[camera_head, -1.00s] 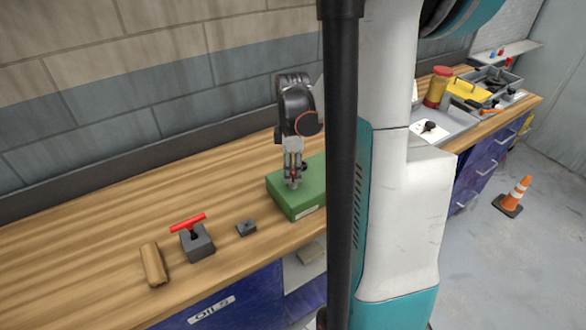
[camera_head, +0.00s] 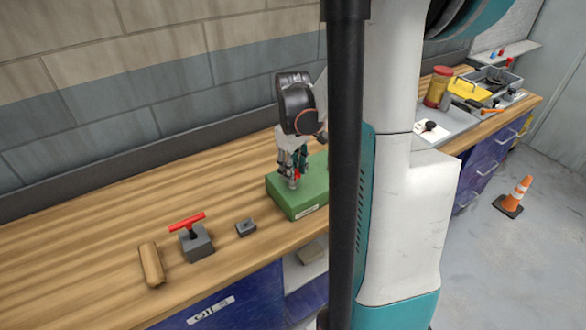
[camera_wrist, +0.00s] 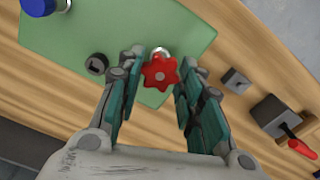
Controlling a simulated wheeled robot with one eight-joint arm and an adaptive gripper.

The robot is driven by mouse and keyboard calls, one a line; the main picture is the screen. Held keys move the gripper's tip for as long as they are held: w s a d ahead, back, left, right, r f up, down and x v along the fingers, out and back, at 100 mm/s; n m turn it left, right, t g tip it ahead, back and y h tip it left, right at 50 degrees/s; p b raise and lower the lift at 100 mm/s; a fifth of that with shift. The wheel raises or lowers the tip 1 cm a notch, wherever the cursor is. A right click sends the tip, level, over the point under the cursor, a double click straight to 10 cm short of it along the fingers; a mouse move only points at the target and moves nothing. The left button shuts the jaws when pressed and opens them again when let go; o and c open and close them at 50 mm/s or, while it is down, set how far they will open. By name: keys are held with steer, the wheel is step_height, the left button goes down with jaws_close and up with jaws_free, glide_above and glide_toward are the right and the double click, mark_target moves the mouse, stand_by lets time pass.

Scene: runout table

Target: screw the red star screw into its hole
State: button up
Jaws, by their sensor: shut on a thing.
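The red star screw (camera_wrist: 160,73) sits between my gripper's two fingers in the wrist view, over the green block (camera_wrist: 115,35). My gripper (camera_wrist: 162,64) is shut on its star head. A pale metal part (camera_wrist: 161,51) shows just beyond the head; I cannot tell whether it is the shank or the hole's rim. How deep the screw sits is hidden. In the head view my gripper (camera_head: 292,176) points down onto the top of the green block (camera_head: 300,203), with a little red at its fingertips.
A black round fitting (camera_wrist: 97,64) and a blue knob (camera_wrist: 38,6) are on the block. Left of it on the workbench (camera_head: 90,225) are a small grey block (camera_head: 246,227), a grey block with a red T-handle (camera_head: 187,222) and a wooden piece (camera_head: 151,264). The bench's far left is clear.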

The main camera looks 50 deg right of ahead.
steer(key=shift+m, duration=0.6)
steer(key=shift+m, duration=2.3)
steer(key=shift+m+b, duration=0.3)
steer(key=shift+m, duration=0.8)
steer(key=o, duration=1.2)
